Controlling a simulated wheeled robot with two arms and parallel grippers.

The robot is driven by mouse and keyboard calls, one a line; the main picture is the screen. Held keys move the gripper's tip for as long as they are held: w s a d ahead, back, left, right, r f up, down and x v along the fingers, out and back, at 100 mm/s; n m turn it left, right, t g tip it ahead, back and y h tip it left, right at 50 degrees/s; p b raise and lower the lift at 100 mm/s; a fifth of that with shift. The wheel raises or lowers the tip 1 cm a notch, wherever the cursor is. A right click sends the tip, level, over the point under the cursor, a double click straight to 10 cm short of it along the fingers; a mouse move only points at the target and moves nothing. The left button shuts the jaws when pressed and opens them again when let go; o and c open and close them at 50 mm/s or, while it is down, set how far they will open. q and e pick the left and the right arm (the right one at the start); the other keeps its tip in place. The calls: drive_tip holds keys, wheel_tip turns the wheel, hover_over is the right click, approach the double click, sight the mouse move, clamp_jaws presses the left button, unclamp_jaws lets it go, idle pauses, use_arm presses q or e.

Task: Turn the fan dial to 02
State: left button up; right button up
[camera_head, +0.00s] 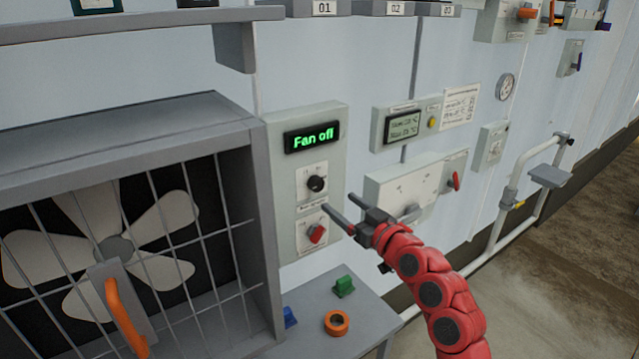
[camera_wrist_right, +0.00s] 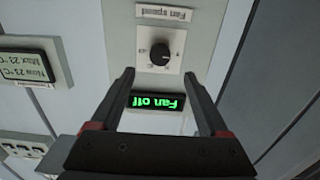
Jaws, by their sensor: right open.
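The fan dial (camera_head: 317,183) is a round black knob on a white plate, on a grey wall panel (camera_head: 338,150). Above it a display (camera_head: 311,138) reads "Fan off" in green. The dial (camera_wrist_right: 160,53) shows upside down in the right wrist view, under a "Fan speed" label; its setting is too small to read. My right gripper (camera_head: 337,202) is open and empty, in front of the panel, a little below and right of the dial. In the wrist view my right gripper (camera_wrist_right: 157,74) has its fingers spread, with the dial beyond them, apart. My left gripper is not in view.
A red switch (camera_head: 316,234) sits below the dial. A caged fan (camera_head: 110,240) with an orange handle (camera_head: 126,318) juts out at left. A grey shelf (camera_head: 375,318) below holds an orange ring (camera_head: 337,323) and a green part (camera_head: 344,286). Another display box (camera_head: 403,127) is at right.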

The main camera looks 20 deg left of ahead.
sight(319, 187)
drive_tip(key=p+x, duration=0.1)
drive_tip(key=x, duration=0.7)
drive_tip(key=shift+w+a+p, duration=0.2)
drive_tip(key=shift+w+p, duration=0.05)
drive_tip(key=shift+p, duration=0.1)
drive_tip(key=shift+w+a, duration=0.2)
drive_tip(key=shift+a, duration=0.2)
drive_tip(key=shift+f, duration=0.1)
clamp_jaws()
